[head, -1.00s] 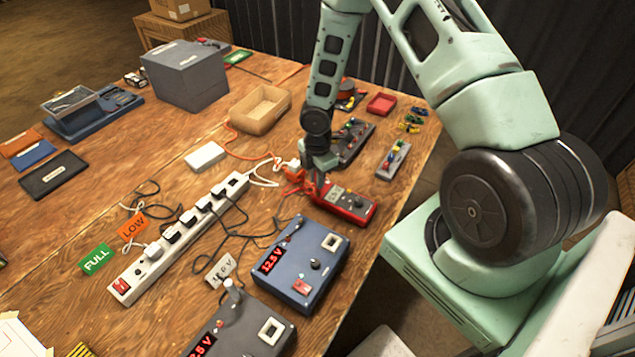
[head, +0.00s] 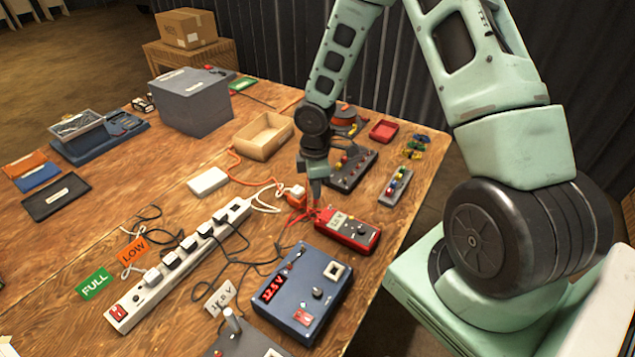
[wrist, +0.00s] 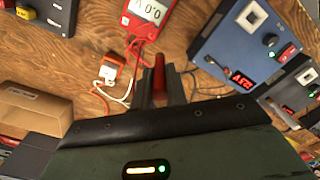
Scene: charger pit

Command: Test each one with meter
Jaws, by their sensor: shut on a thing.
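The red meter (head: 347,230) lies on the wooden table, and in the wrist view the meter (wrist: 146,20) reads about 0.0 V. My gripper (head: 314,204) is just left of the meter, above the table. In the wrist view my gripper (wrist: 160,95) is shut on a red probe (wrist: 159,76) that stands up between the fingers. Red leads (head: 296,216) run beside the meter. The blue charger unit (head: 322,271) nearer the front shows 12.5 V, and a dark grey unit (head: 250,343) is partly cut off.
A white power strip (head: 178,262) with several plugs and cables lies to the left. FULL (head: 95,284) and LOW (head: 133,250) cards lie beside it. A cardboard tray (head: 262,136) and terminal blocks (head: 350,170) stand behind my gripper.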

